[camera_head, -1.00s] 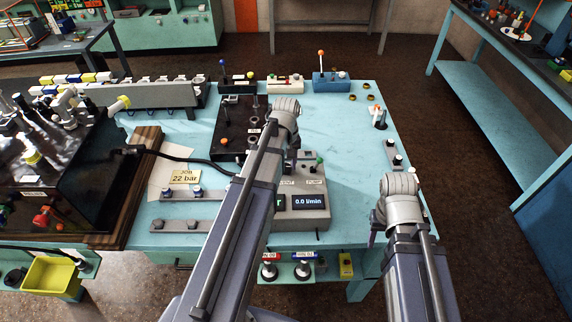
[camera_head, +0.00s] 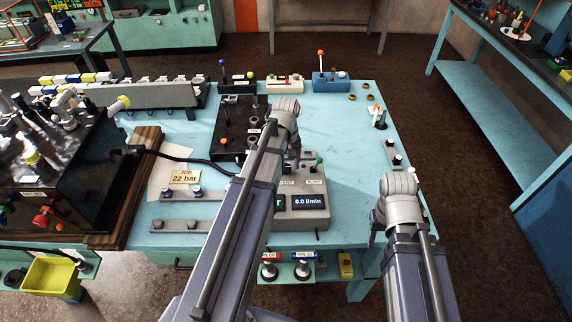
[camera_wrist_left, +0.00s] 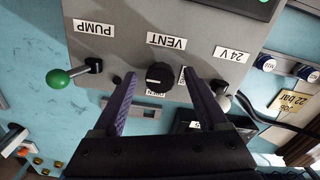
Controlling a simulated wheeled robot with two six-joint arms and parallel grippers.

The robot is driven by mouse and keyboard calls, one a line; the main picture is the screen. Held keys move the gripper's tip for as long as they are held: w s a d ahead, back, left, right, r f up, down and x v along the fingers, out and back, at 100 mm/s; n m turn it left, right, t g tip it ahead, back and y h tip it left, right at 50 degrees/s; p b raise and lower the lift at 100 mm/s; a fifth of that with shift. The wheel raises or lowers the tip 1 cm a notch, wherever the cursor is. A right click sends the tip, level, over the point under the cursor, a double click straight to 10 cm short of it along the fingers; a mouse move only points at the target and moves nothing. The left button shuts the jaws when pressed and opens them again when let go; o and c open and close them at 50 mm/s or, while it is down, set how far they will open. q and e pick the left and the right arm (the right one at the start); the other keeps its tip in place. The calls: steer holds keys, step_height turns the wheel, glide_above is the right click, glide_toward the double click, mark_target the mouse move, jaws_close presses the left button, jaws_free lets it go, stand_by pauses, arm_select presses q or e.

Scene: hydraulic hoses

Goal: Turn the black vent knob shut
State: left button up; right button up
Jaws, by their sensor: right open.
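The black vent knob (camera_wrist_left: 159,75) sits on the grey panel under the VENT label in the left wrist view. My left gripper (camera_wrist_left: 160,86) is open, with one purple finger on each side of the knob and visible gaps between. In the head view my left arm hides the knob, and the left gripper (camera_head: 293,156) shows only in part over the grey pump box (camera_head: 302,222). My right gripper (camera_head: 374,238) is open at the table's right edge, mostly hidden by its own wrist, away from the box.
The green-tipped pump lever (camera_wrist_left: 60,78) stands close to one left finger. A black hose (camera_head: 185,158) runs to the left.

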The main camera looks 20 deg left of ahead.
mark_target(286, 168)
arm_select(q)
steer(key=shift+r, duration=0.15)
step_height(286, 168, up, 8)
steer(key=p, duration=0.8)
steer(key=shift+f, duration=0.2)
steer(key=shift+s+f, duration=0.15)
